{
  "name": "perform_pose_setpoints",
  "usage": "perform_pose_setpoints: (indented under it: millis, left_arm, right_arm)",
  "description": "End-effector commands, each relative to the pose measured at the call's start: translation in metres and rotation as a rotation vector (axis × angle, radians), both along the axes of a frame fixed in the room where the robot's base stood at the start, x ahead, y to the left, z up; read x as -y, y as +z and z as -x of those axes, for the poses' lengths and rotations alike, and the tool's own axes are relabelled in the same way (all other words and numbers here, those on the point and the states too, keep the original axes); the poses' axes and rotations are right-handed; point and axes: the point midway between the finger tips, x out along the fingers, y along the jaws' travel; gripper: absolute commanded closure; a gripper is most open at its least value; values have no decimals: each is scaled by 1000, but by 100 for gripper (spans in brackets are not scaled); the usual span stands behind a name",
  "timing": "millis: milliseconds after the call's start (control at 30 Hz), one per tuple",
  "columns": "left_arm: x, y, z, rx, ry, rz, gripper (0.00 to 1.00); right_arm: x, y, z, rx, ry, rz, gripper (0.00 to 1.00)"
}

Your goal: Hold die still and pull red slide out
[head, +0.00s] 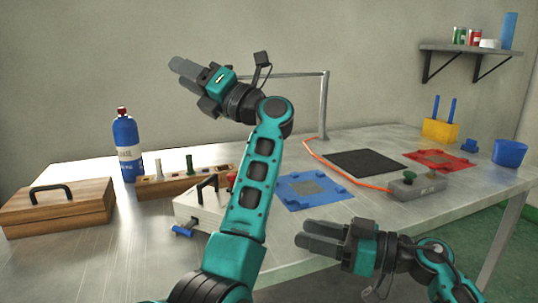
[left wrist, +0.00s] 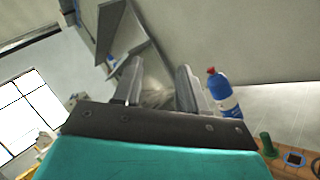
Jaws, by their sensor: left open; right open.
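A pale block-shaped die (head: 193,213) with a black handle sits on the metal table, partly hidden behind my left arm. A blue slide (head: 182,231) sticks out at its front. A small red part (head: 231,180), apparently the red slide, shows at its far right edge beside my arm; most of it is hidden. My left gripper (head: 184,76) is raised high above the table, well away from the die, open and empty. Its spread fingers also show in the left wrist view (left wrist: 160,88). My right gripper (head: 303,236) is open and empty at the table's front edge, right of the die.
A wooden box (head: 60,208), blue bottle (head: 126,150) and wooden rack (head: 160,187) stand left and behind. A blue tray (head: 297,194), black mat (head: 365,163), red tray (head: 462,163) and grey control box (head: 418,187) with orange cable lie right. A metal post (head: 323,105) rises behind.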

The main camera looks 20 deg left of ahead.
Motion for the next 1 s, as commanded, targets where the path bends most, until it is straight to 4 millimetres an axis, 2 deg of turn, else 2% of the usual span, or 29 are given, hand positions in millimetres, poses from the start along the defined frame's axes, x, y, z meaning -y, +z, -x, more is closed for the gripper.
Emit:
perform_pose_setpoints:
  millis: [33,100,300,400,500,633,733,867,1000]
  left_arm:
    - [23,-25,3,-82,2,9,58]
    - [52,-55,10,-195,9,27,58]
    - [125,-133,42,-521,-9,86,58]
    - [152,-162,60,-659,-26,109,58]
    - [171,-181,74,-762,-45,126,58]
    - [183,-194,85,-839,-56,136,58]
    - [182,-198,86,-859,-59,137,58]
    - [167,-198,81,-859,-57,139,58]
    - [141,-197,71,-856,-54,135,58]
  right_arm:
    - [0,0,0,0,0,0,57]
    - [0,0,0,0,0,0,57]
    - [0,0,0,0,0,0,57]
    - [0,0,0,0,0,0,57]
    - [0,0,0,0,0,0,57]
    - [0,0,0,0,0,0,57]
    - [0,0,0,0,0,0,57]
    - [0,0,0,0,0,0,57]
    - [0,0,0,0,0,0,57]
